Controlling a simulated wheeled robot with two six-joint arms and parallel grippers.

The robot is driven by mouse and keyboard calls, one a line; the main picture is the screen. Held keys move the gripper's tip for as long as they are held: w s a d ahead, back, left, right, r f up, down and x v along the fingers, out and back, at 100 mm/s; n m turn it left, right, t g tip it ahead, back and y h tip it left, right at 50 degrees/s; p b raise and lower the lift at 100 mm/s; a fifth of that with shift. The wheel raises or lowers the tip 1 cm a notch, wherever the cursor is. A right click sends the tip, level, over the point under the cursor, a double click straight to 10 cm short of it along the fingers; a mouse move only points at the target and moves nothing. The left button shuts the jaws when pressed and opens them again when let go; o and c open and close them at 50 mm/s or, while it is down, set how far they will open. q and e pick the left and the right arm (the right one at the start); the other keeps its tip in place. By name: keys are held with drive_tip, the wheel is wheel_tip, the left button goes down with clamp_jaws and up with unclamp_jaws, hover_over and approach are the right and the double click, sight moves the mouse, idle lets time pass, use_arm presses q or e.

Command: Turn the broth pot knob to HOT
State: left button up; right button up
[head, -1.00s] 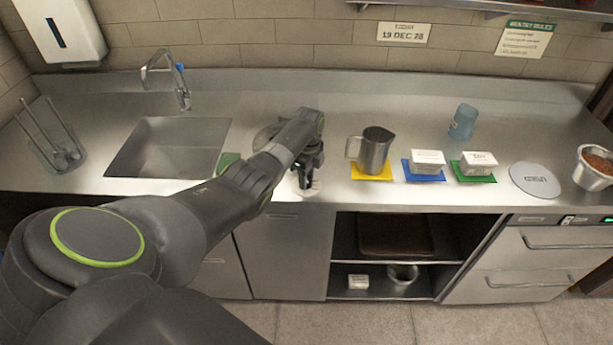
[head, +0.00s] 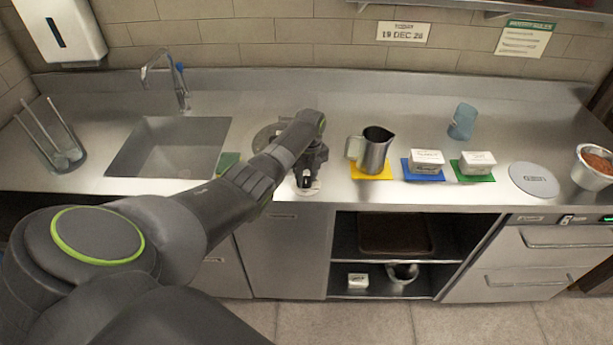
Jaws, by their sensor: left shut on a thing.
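The broth pot (head: 262,137) is set in the counter, and my left arm covers most of it. My left gripper (head: 306,181) points down at the counter's front edge, just right of the pot. It is shut on the knob, which the fingers hide almost wholly. A pale dial plate (head: 312,190) shows around the fingertips. Its marks are too small to read, so I cannot tell the knob's setting. My right gripper is not in view.
A steel pitcher (head: 375,150) stands on a yellow mat close to the right of my gripper. White tubs on a blue mat (head: 408,175) and a green mat (head: 487,178) stand farther right. The sink (head: 165,150) lies to the left.

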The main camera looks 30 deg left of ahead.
sight(309, 178)
use_arm(q)
drive_tip(key=shift+w+r, duration=0.1)
drive_tip(key=o, duration=1)
drive_tip(key=shift+c, duration=0.2)
wheel_tip(309, 178, up, 17)
drive_tip(key=shift+w+d+r, duration=0.15)
drive_tip(key=shift+w+d, duration=0.05)
drive_tip(key=shift+w, duration=0.1)
